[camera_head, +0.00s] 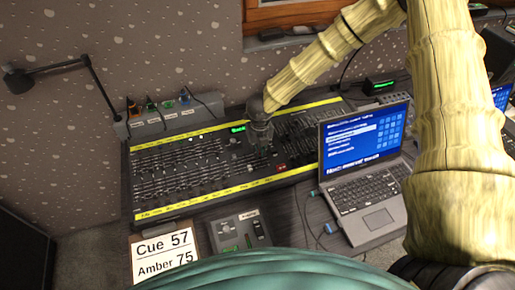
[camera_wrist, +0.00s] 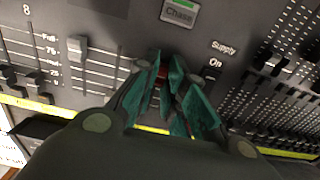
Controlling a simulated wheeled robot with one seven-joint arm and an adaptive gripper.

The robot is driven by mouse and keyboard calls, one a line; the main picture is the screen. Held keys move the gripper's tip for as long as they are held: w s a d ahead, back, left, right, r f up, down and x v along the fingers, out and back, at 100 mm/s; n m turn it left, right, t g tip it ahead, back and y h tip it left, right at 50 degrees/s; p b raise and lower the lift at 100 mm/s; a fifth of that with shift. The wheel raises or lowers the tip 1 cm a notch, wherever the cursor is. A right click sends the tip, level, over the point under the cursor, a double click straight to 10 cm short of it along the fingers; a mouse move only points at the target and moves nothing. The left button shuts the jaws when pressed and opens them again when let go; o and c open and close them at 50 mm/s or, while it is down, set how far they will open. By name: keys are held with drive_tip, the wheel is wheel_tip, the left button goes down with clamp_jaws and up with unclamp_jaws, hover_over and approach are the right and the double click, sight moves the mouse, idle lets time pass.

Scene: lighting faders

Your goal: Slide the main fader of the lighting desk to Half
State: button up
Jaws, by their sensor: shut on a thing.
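The lighting desk (camera_head: 190,170) is a long black board with rows of faders and yellow label strips along its edges. My gripper (camera_head: 262,148) reaches down onto its middle. In the wrist view my gripper's teal fingers (camera_wrist: 170,98) are shut on a small red fader cap (camera_wrist: 162,74), mostly hidden between them. A light grey fader cap (camera_wrist: 77,48) sits high near that scale. Which label belongs to the held cap cannot be read.
An open laptop (camera_head: 365,190) stands right of the desk, with cables before it. A small grey control box (camera_head: 240,232) and a card reading Cue 57, Amber 75 (camera_head: 165,258) lie in front. A Chase button (camera_wrist: 180,12) and Supply switch are near the fingers.

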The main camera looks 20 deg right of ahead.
drive_tip(key=shift+s+b, duration=0.3)
drive_tip(key=shift+s, duration=0.95)
drive_tip(key=o, duration=0.4)
drive_tip(key=shift+d, duration=0.1)
drive_tip(key=shift+o, duration=0.2)
drive_tip(key=shift+r+p, duration=1.05)
drive_tip(key=shift+r, duration=0.2)
wheel_tip(320, 180, up, 12)
drive_tip(key=s, duration=0.1)
drive_tip(key=shift+f, duration=0.1)
